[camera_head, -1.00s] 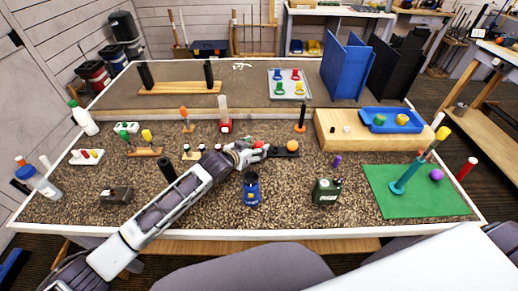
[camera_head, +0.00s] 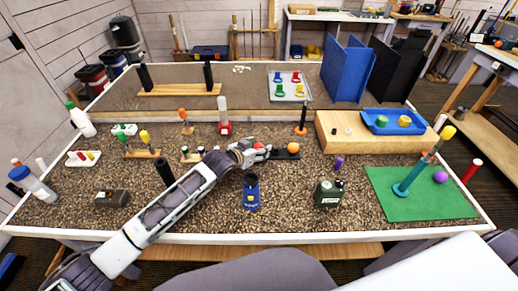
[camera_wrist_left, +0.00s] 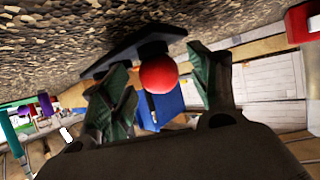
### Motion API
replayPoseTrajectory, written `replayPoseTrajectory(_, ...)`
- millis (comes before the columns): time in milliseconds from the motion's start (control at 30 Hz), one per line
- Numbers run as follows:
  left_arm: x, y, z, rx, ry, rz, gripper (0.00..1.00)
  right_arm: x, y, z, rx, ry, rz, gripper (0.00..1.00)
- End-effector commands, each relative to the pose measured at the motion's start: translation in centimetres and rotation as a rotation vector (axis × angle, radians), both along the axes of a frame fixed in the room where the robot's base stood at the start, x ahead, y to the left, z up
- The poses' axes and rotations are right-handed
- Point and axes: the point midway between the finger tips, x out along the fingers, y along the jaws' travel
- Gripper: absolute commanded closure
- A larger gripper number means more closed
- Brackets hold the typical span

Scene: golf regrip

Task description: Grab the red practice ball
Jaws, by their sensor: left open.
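The red ball (camera_wrist_left: 158,76) shows in the left wrist view, set against a dark flat holder (camera_wrist_left: 130,48). It lies in the gap between the fingers of my left gripper (camera_wrist_left: 165,92), with clear space to the right finger. The left gripper is open, and I see no finger pressing on the ball. In the head view the left gripper (camera_head: 268,152) is low over the speckled table at the left end of the dark holder (camera_head: 284,153). My right gripper is not in view.
A blue cup-like stand (camera_head: 251,194) and a dark green box (camera_head: 328,193) stand nearer. A red-based post (camera_head: 224,124) stands behind. A green mat (camera_head: 425,203) lies at right.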

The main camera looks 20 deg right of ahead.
Motion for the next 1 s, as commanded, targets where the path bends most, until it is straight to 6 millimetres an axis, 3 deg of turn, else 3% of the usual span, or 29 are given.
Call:
replayPoseTrajectory(133,-0.01,0.01,-0.02,0.0,0.0,0.0,0.4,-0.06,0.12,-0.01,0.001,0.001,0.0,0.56)
replayPoseTrajectory(500,-0.01,0.03,-0.03,0.0,0.0,0.0,0.86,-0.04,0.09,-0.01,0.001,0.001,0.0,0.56)
replayPoseTrajectory(1000,-0.01,0.01,0.24,0.0,0.0,0.0,0.86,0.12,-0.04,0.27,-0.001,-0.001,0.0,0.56)
